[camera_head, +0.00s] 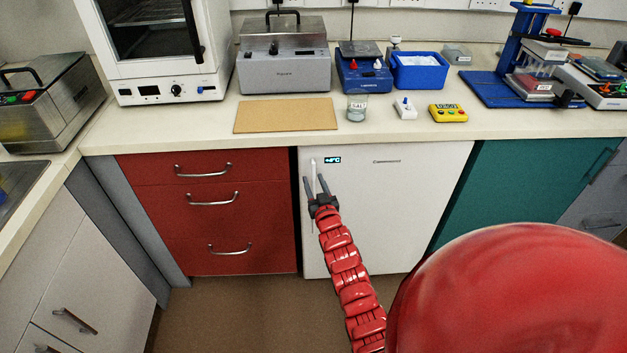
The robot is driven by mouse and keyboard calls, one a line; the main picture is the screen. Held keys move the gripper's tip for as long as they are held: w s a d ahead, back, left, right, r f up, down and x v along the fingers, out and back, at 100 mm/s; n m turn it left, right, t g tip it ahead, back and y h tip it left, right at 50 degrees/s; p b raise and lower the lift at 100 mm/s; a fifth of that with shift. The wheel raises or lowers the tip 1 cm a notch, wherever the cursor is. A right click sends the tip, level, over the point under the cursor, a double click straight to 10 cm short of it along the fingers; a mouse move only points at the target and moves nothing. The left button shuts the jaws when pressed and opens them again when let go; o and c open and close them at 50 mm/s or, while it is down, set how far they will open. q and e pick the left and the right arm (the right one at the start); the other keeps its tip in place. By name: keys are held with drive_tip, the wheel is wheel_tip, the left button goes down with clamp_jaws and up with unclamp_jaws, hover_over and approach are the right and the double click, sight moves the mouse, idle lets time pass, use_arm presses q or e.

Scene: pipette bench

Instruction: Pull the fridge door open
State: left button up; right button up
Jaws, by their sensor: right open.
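The fridge is a white under-bench unit, and its door (395,215) looks shut. A slim white upright handle (313,178) runs along the door's left edge, beside a small display reading about 4°C. My right gripper (314,186) is at the handle, its two dark fingers open and one on each side of it in the picture. Whether the fingers touch the handle cannot be told. The lower part of the handle is partly hidden by the gripper. My left gripper is not in view.
Red drawers (205,225) stand left of the fridge and a teal cabinet (505,190) stands right of it. The worktop (200,118) above holds a brown board (286,115), a beaker (357,107) and a yellow timer (448,113). The floor (225,315) in front is clear.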

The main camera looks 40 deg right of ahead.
drive_tip(key=shift+w+d, duration=0.2)
drive_tip(key=shift+w, duration=0.25)
clamp_jaws()
idle(1.2)
